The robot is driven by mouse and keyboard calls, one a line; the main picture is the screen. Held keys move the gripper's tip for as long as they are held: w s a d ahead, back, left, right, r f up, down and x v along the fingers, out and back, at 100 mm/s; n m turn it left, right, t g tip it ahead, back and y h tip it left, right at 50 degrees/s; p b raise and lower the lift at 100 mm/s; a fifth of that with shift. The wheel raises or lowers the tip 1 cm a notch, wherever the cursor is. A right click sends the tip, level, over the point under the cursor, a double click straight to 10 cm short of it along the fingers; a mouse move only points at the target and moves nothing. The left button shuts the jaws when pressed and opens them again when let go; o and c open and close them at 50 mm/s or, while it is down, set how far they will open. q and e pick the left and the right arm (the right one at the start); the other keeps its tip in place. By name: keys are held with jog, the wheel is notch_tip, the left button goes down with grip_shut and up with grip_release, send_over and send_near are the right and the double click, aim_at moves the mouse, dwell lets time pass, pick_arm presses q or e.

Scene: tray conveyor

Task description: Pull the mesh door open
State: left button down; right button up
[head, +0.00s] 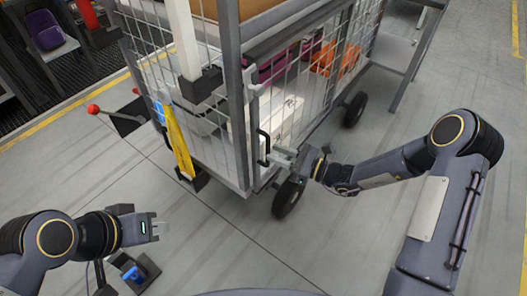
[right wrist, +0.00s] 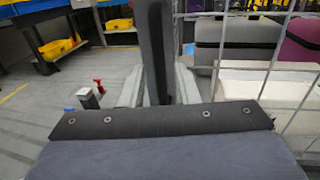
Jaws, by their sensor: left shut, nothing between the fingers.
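The mesh door (head: 290,105) is on the near right side of a grey wire cage cart and looks closed. Its black upright handle (head: 263,147) is near the door's left edge, by the corner post. My right gripper (head: 277,155) is at the handle, coming from the right. In the right wrist view the dark handle bar (right wrist: 156,50) stands between the two fingers, which look closed against its sides. My left gripper (head: 160,228) is shut and empty, low at the left, well away from the cart.
Cart wheels (head: 288,197) stand below the door, under my right wrist. White and orange items (head: 337,58) lie inside.

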aim_at(268, 164)
jog(key=shift+x, duration=1.8)
grip_shut()
